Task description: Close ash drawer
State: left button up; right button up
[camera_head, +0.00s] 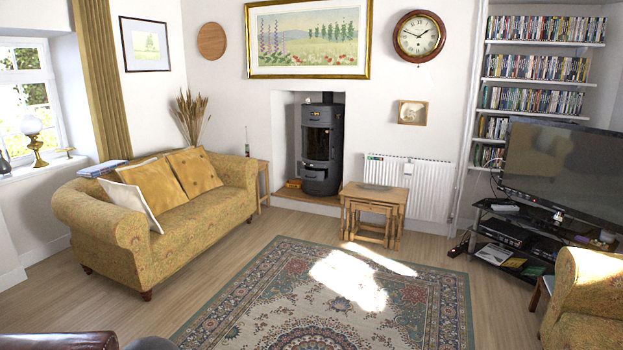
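A dark grey wood stove (338,130) stands in the white alcove at the back wall, on a low hearth. Its upper glass door looks shut. The ash drawer (314,172) is at the lower front of the stove, below the glass. It is too small and dark to tell whether it is open or shut. Neither of my grippers is in view.
A patterned rug (330,295) covers the middle of the floor. Nested wooden tables (374,205) stand right of the hearth, before a white radiator (425,190). A yellow sofa (190,225) is at left. A television (565,170) and armchair (590,300) are at right.

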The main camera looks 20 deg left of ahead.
aim_at(310, 175)
jog(key=u, duration=0.3)
jog(key=i, duration=2)
jog(key=u, duration=0.65)
jog(key=i, duration=3.3)
jog(key=z, duration=0.2)
jog(key=i, duration=1.55)
jog(key=z, duration=0.55)
jog(key=i, duration=1.9)
jog(key=z, duration=0.35)
